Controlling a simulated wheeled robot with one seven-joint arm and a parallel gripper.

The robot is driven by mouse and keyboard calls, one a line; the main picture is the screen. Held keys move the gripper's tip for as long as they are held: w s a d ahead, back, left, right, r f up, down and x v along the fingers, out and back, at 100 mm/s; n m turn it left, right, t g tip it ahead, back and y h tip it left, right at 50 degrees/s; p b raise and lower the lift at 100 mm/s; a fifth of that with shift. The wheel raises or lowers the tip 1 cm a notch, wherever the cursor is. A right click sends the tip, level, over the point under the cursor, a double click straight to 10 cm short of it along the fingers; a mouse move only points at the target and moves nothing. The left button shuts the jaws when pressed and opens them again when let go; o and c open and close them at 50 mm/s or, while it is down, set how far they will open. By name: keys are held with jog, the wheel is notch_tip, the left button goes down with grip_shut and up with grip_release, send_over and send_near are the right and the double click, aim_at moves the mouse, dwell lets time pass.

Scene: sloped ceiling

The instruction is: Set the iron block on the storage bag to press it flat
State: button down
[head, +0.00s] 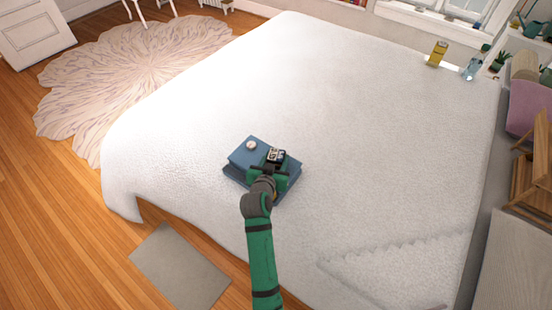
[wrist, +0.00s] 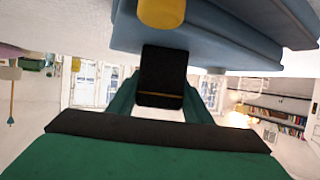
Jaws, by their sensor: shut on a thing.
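The blue storage bag (head: 240,158) lies on the white bed, with a round pale cap on its upper left part. It also fills the top of the wrist view (wrist: 225,35), where a yellow round part shows against it. My gripper (head: 270,166) is over the right part of the bag and hides some of it. In the wrist view, my green fingers (wrist: 162,90) are shut on a dark block, the iron block (wrist: 162,72). The block's far end meets the bag's outline there. I cannot tell whether it touches the bag.
The white bed (head: 330,110) is broad and mostly clear around the bag. A yellow can (head: 437,53) and a clear bottle (head: 474,64) stand at its far right. A grey mat (head: 180,265) lies on the wooden floor, and a round pale rug (head: 145,62) lies at left.

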jog(key=c, duration=1)
grip_release()
jog(key=shift+o, duration=0.8)
jog(key=shift+f, duration=0.1)
jog(key=v, duration=1.1)
jog(key=s+a+f+n+y, duration=0.1)
jog(key=s+f, duration=0.2)
jog(key=s, duration=0.6)
jog(key=s+a+f+n+y, duration=0.15)
jog(key=s+f, duration=0.25)
jog(key=s, duration=0.6)
jog(key=s+d+r+t, duration=0.1)
jog(key=s+d+r, duration=0.1)
jog(key=s, duration=0.7)
jog(key=s+d+r+t, duration=0.1)
jog(key=s+r, duration=0.4)
jog(key=s, duration=0.5)
jog(key=shift+d+r, duration=0.25)
jog(key=shift+d, duration=0.65)
jog(key=shift+y, duration=0.25)
